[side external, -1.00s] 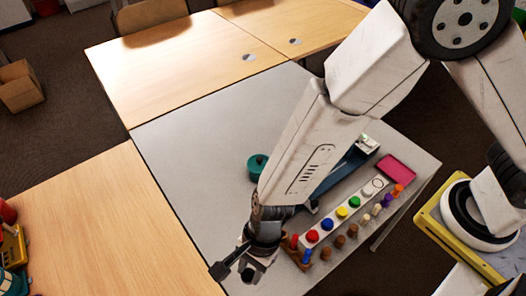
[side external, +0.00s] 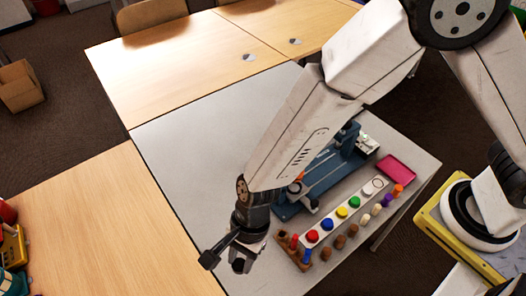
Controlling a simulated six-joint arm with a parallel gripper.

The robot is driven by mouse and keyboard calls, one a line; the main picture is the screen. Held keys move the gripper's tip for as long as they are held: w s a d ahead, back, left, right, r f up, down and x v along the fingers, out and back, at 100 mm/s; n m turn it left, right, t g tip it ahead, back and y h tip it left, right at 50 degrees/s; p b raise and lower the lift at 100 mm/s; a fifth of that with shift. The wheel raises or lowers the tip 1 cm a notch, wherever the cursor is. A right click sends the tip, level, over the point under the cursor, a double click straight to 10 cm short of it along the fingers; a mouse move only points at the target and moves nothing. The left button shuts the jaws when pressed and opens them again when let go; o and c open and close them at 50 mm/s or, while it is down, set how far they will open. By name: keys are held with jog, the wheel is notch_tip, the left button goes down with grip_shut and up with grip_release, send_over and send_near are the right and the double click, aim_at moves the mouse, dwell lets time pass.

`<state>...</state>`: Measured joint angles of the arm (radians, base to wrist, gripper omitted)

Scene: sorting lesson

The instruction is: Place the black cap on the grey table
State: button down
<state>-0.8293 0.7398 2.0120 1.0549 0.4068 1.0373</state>
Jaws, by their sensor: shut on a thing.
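My gripper (side external: 243,263) is low in the front middle of the side view, over the grey table (side external: 185,150), left of the row of coloured caps. Its jaws are shut on a small dark thing, which looks like the black cap (side external: 238,266); the fingers hide most of it. I cannot tell whether the cap touches the table. The grey table is bare to the left of and behind my gripper.
A white strip (side external: 326,225) with red, blue, yellow and green caps lies at right, with several pegs in front. Wooden tables (side external: 90,215) adjoin at left and back.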

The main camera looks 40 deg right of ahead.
jog(key=w+d+r+n+g+h, duration=0.1)
jog(key=w+d+r+n, duration=0.2)
jog(key=w+d+r, duration=0.4)
jog(key=w+d+r+n+g+h, duration=0.1)
jog(key=w+d+r+n, duration=0.3)
jog(key=w, duration=0.5)
jog(key=w+d+r+n, duration=0.15)
jog(key=d+r, duration=0.25)
jog(key=d, duration=0.4)
jog(key=w+d+r+n+h, duration=0.15)
jog(key=d+r, duration=0.25)
jog(key=d, duration=0.4)
jog(key=w+d+r+y, duration=0.1)
jog(key=w+d+r, duration=0.1)
jog(key=d+r, duration=0.45)
jog(key=s+d+f+n+h, duration=0.1)
jog(key=s+f, duration=0.2)
jog(key=f, duration=0.4)
jog(key=s+f+n, duration=0.2)
jog(key=f, duration=0.6)
jog(key=shift+s+d+f+n+g+h, duration=0.25)
jog(key=shift+s+d+n+g+h, duration=0.05)
jog(key=shift+s+d+g+h, duration=0.1)
